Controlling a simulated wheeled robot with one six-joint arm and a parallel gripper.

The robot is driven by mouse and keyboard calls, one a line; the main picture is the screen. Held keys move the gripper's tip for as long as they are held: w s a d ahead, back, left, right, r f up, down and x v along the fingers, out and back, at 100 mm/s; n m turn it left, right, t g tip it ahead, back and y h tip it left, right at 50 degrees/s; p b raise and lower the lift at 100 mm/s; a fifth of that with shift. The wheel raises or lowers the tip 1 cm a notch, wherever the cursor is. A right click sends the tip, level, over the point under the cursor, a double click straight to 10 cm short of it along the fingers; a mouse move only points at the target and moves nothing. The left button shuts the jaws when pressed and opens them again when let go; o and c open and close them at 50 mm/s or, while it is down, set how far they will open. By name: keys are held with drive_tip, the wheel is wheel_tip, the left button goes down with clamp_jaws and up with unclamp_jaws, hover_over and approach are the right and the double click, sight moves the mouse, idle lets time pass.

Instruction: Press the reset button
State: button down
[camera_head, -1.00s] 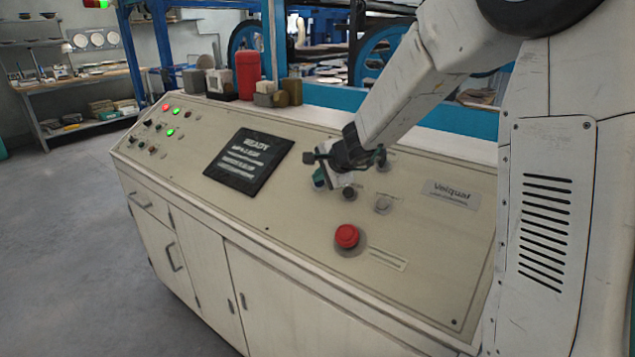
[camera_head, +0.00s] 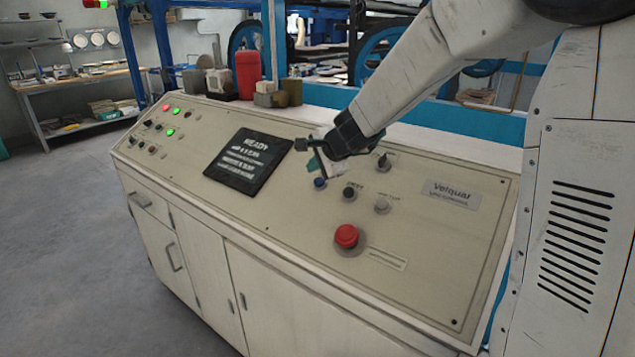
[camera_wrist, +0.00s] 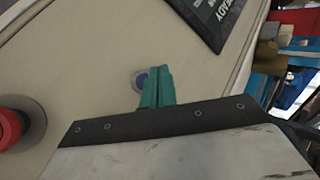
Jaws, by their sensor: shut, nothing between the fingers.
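The console's control panel (camera_head: 285,222) carries a small blue button (camera_head: 320,183), a black button (camera_head: 349,193) and a pale grey button (camera_head: 382,205) in a row. Their labels are too small to read, so I cannot tell which is marked reset. My gripper (camera_head: 313,164) is shut and empty, its green fingertips just above and behind the blue button, apparently clear of it. In the wrist view, the green fingers (camera_wrist: 157,88) partly cover the blue button (camera_wrist: 139,80).
A large red mushroom button (camera_head: 346,236) sits in front of the row, and a black knob (camera_head: 384,163) behind it. A dark screen (camera_head: 248,161) reading READY lies to the left. Containers, including a red canister (camera_head: 248,75), stand along the back edge.

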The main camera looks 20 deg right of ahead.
drive_tip(key=shift+s+a+r, duration=0.15)
drive_tip(key=shift+a+r, duration=0.05)
drive_tip(key=shift+r, duration=0.25)
drive_tip(key=shift+s+a+r, duration=0.1)
drive_tip(key=shift+a+r, duration=0.1)
drive_tip(key=shift+r, duration=0.25)
